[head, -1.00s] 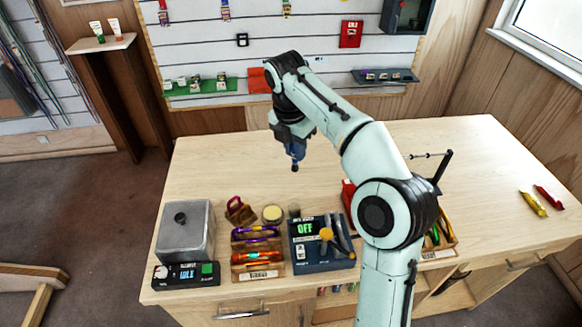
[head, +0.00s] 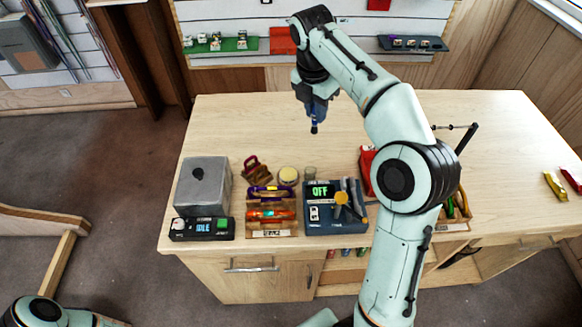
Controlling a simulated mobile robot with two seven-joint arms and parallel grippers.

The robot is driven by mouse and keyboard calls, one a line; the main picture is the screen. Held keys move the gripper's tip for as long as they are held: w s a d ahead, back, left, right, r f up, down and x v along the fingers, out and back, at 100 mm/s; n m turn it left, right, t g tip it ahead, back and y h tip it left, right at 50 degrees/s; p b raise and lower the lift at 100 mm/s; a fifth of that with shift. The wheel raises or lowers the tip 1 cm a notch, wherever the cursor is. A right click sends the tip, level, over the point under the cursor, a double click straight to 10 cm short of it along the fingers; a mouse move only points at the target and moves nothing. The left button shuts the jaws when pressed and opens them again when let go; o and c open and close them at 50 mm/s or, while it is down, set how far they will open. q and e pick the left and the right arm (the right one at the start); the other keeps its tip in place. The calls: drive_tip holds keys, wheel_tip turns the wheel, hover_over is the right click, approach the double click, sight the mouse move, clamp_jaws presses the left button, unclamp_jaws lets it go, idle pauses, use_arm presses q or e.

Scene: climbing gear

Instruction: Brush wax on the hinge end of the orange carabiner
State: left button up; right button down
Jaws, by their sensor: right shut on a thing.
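The orange carabiner (head: 271,214) lies across a labelled wooden rack (head: 271,233) near the bench's front edge, with a purple carabiner (head: 268,192) behind it. Its hinge end is too small to make out. A round, pale-topped tin (head: 288,175), which looks like the wax, stands behind the rack. My right gripper (head: 314,100) is above the bench behind the tin, pointing down. It is shut on a small blue thing with a dark tip, seemingly the brush (head: 315,120), clear of the tin and carabiner. My left gripper is out of view.
A grey box (head: 203,184) with a control panel (head: 202,229) is left of the rack. A blue unit reading OFF (head: 335,222) is right of it. A small glass jar (head: 310,173) stands by the tin. The bench's back left is clear. My right arm hides part of the bench.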

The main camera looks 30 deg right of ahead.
drive_tip(key=shift+w+a+f+t+y+b, duration=0.4)
drive_tip(key=shift+a+f+y+b, duration=0.2)
drive_tip(key=shift+f, duration=2.2)
drive_tip(key=shift+w+a+f+t+y+b, duration=0.35)
drive_tip(key=shift+a+f+y, duration=0.3)
drive_tip(key=shift+f, duration=2.15)
drive_tip(key=shift+w+a+f+t+y+b, duration=0.35)
drive_tip(key=shift+a+f+y+b, duration=0.3)
drive_tip(key=shift+f, duration=2.3)
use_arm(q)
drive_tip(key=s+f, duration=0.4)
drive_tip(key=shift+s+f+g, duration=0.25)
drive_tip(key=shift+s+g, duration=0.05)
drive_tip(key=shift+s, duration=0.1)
use_arm(e)
drive_tip(key=shift+w, duration=0.1)
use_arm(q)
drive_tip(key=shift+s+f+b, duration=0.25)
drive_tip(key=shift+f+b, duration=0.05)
use_arm(e)
drive_tip(key=shift+f, duration=0.7)
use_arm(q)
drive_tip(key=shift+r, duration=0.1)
use_arm(e)
drive_tip(key=shift+r, duration=0.15)
